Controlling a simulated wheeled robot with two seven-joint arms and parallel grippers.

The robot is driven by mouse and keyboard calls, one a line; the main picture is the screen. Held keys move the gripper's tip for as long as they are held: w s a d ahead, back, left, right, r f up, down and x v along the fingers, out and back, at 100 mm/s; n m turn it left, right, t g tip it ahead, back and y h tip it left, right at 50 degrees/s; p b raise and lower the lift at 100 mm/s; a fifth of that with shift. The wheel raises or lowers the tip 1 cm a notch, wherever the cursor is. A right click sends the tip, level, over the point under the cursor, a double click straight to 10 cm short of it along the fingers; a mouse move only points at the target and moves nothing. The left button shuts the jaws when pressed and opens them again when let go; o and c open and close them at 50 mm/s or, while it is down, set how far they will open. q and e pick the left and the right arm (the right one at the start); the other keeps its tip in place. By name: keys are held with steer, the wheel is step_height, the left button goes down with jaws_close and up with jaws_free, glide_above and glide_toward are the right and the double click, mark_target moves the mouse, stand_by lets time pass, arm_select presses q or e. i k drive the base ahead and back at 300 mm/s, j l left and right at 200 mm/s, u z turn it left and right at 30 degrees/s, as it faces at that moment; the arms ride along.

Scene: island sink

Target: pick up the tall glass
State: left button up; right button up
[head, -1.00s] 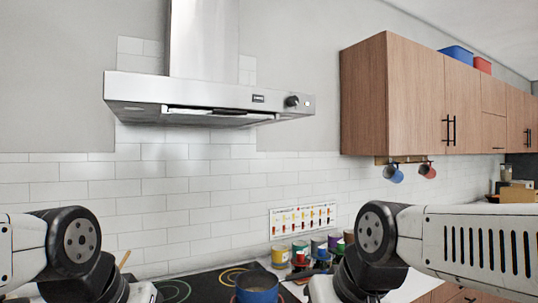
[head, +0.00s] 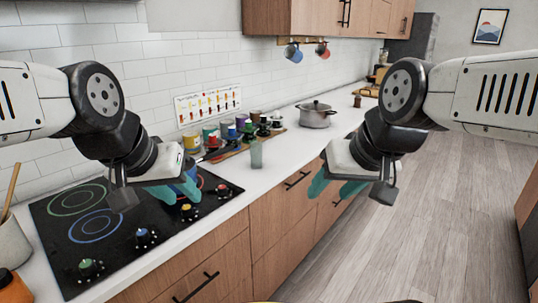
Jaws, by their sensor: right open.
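A tall clear greenish glass (head: 256,155) stands upright on the white counter near its front edge, right of the stove. My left gripper (head: 178,192) hangs over the stove, left of the glass and apart from it; its teal fingers look spread and empty. My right gripper (head: 334,188) is open and empty, to the right of the glass, in front of the counter. Neither gripper touches the glass.
A black stove (head: 112,222) with knobs fills the left counter. Several coloured cans and cups (head: 228,132) stand behind the glass. A steel pot (head: 316,115) stands further right. A blue pot on the stove is partly hidden by my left gripper.

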mark_target(256, 153)
steer(key=j+u, duration=0.1)
steer(key=u, duration=0.2)
steer(key=j+u, duration=0.1)
steer(key=u, duration=0.2)
steer(key=z, duration=0.7)
steer(key=i+l+u, duration=0.1)
steer(key=l, duration=0.35)
steer(key=i+l+u, duration=0.15)
steer(key=l, duration=0.3)
steer(key=i+l+u, duration=0.1)
steer(key=l, duration=0.35)
steer(key=i+l+u, duration=0.1)
steer(key=l, duration=0.35)
steer(key=i+l+u, duration=0.1)
steer(key=l, duration=0.4)
